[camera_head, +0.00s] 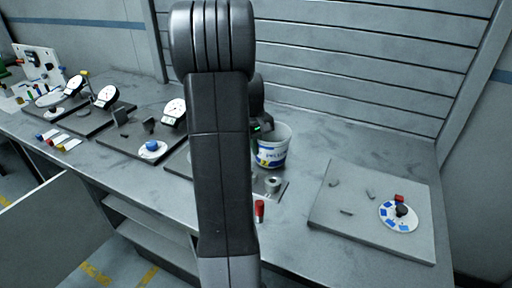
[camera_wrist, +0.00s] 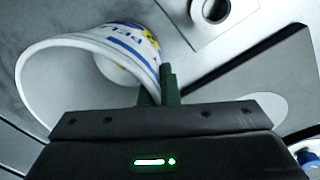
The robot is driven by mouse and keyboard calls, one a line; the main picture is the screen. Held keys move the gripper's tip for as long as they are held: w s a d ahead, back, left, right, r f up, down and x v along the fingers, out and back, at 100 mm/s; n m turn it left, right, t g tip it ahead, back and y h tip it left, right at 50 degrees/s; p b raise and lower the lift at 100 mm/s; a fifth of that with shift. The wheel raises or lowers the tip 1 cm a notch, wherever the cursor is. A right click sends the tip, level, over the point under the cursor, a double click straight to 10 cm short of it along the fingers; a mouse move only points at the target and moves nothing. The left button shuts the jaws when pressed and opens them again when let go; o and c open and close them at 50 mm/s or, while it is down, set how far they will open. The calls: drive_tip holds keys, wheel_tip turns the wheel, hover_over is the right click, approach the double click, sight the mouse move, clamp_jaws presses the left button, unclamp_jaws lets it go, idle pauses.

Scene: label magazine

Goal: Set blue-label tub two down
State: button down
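The blue-label tub (camera_head: 272,152) is white and open-topped, with blue lettering and a little yellow on its side. In the head view it looks upright, beside my arm and partly hidden by it. In the wrist view the tub (camera_wrist: 92,62) fills the upper left, its mouth facing the camera. My gripper (camera_wrist: 160,88) has its dark green fingers close together at the tub's rim, apparently with the wall pinched between them. I cannot tell whether the tub's base touches the bench.
A grey board (camera_head: 330,222) with a white blue-marked disc (camera_head: 398,216) lies at the right. A plate with a metal ring (camera_head: 272,184) and a red cylinder (camera_head: 260,211) are near the tub. Dial gauges (camera_head: 174,110) stand at left. Bench between tub and board is clear.

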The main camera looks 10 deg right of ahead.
drive_tip(key=shift+f, duration=0.15)
drive_tip(key=shift+f, duration=0.15)
drive_tip(key=c, duration=1.7)
unclamp_jaws()
